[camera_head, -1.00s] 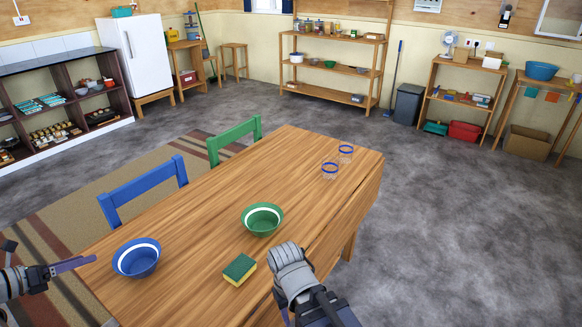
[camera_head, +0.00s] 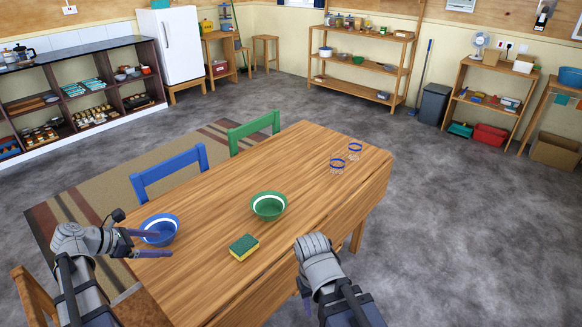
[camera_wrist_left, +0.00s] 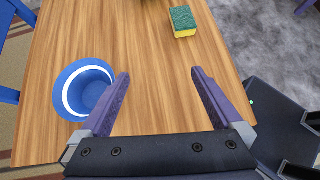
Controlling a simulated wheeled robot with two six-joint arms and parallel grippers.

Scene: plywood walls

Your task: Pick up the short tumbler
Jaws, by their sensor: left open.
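Two clear glasses with blue rims stand at the far right end of the wooden table (camera_head: 215,270): a nearer one (camera_head: 337,166) and a farther one (camera_head: 355,151). They are small in the picture, and I cannot tell which is the short tumbler. My left gripper (camera_head: 158,243) is open and empty by the blue bowl at the table's near left, far from the glasses. It also shows in the left wrist view (camera_wrist_left: 161,88), with bare tabletop between its fingers. My right gripper (camera_head: 306,290) is at the table's near right edge; its fingers are mostly hidden.
A blue bowl (camera_head: 160,230), a green bowl (camera_head: 269,206) and a yellow-green sponge (camera_head: 244,247) stand on the table. Blue (camera_head: 170,172) and green (camera_head: 254,131) chairs line its far left side. The grey floor (camera_head: 460,220) right of the table is clear.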

